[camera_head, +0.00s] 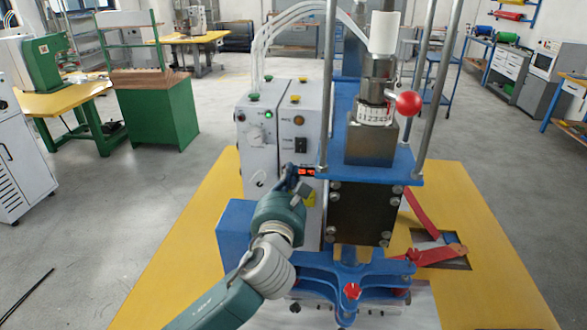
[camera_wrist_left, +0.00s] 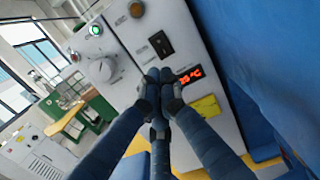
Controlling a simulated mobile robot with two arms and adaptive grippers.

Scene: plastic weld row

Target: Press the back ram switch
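The blue machine with a black ram block (camera_head: 363,212) stands on a yellow table, with a grey control box (camera_head: 312,100) at its back left. A black rocker switch (camera_head: 301,145) is on the box face, below an orange button; it also shows in the left wrist view (camera_wrist_left: 161,43). I cannot tell if this is the back ram switch. My left gripper (camera_head: 291,170) is in front of the box, just below and left of the switch. In the left wrist view its fingertips (camera_wrist_left: 159,77) are together, empty, below the switch beside the red display. Contact with the panel is unclear. My right gripper is not in view.
The red display (camera_wrist_left: 190,75) and a yellow label (camera_wrist_left: 206,106) are close to the fingers. A lit green button (camera_wrist_left: 95,29) and a grey knob (camera_wrist_left: 101,69) are to the left. The blue plate (camera_head: 375,165) and rods stand close on the right.

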